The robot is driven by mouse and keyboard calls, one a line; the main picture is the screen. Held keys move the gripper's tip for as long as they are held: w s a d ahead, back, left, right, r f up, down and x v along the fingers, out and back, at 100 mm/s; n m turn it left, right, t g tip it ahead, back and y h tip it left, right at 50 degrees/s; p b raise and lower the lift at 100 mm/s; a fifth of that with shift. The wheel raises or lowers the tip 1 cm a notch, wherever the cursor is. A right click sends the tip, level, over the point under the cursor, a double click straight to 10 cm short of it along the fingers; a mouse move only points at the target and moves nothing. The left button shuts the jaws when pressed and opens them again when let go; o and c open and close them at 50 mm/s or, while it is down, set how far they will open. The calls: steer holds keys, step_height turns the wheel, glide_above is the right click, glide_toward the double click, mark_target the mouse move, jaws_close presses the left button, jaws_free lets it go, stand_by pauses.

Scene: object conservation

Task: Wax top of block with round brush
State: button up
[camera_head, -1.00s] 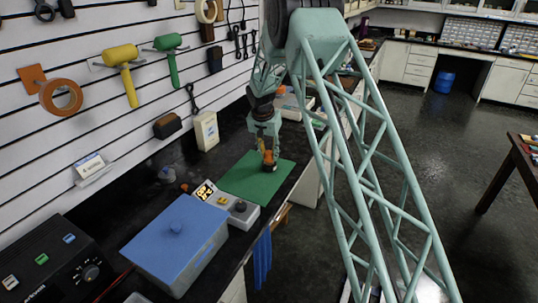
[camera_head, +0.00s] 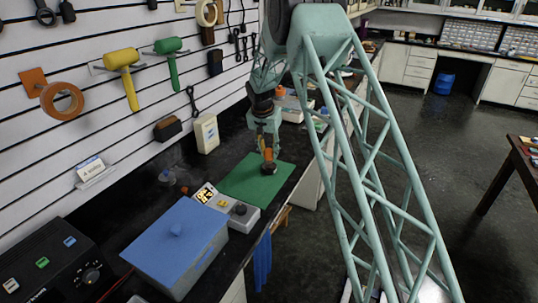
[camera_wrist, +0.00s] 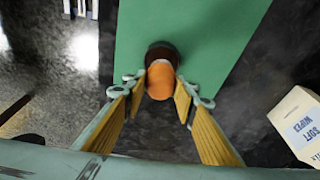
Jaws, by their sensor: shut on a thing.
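My gripper (camera_head: 267,148) points down over the green mat (camera_head: 240,182) on the black bench. In the wrist view my gripper (camera_wrist: 160,92) has its yellow-padded fingers on either side of an orange handle with a dark round base, which I take to be the round brush (camera_wrist: 161,78). The brush also shows in the head view (camera_head: 268,168), upright at the mat's right part. I cannot tell whether its base touches the mat or something under it. No separate block can be made out on the mat; anything beneath the brush is hidden.
A blue lidded box (camera_head: 175,245) and a grey scale (camera_head: 228,205) stand in front of the mat. A white wipes box (camera_wrist: 300,122) stands beside it near the wall, with tools hanging above. The mat around the brush looks clear.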

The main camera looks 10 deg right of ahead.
mark_target(270, 148)
steer(key=shift+r+p, duration=0.5)
steer(key=shift+r, duration=1.6)
steer(key=s+f+n+b, duration=0.3)
steer(key=s+f, duration=0.1)
steer(key=s, duration=0.8)
steer(key=s+f+n+y+b, duration=0.1)
steer(key=s+f+n+b, duration=0.2)
steer(key=s, duration=0.9)
step_height(270, 148, down, 2)
steer(key=shift+t+y+b, duration=0.3)
steer(key=shift+b, duration=0.05)
steer(key=shift+s, duration=0.1)
step_height(270, 148, up, 16)
steer(key=w+d+p, duration=0.1)
steer(key=d+p, duration=0.1)
steer(key=p, duration=0.5)
steer(key=shift+w+d+f, duration=0.2)
steer(key=shift+w+d, duration=0.1)
steer(key=shift+w, duration=0.05)
steer(key=shift+n, duration=0.3)
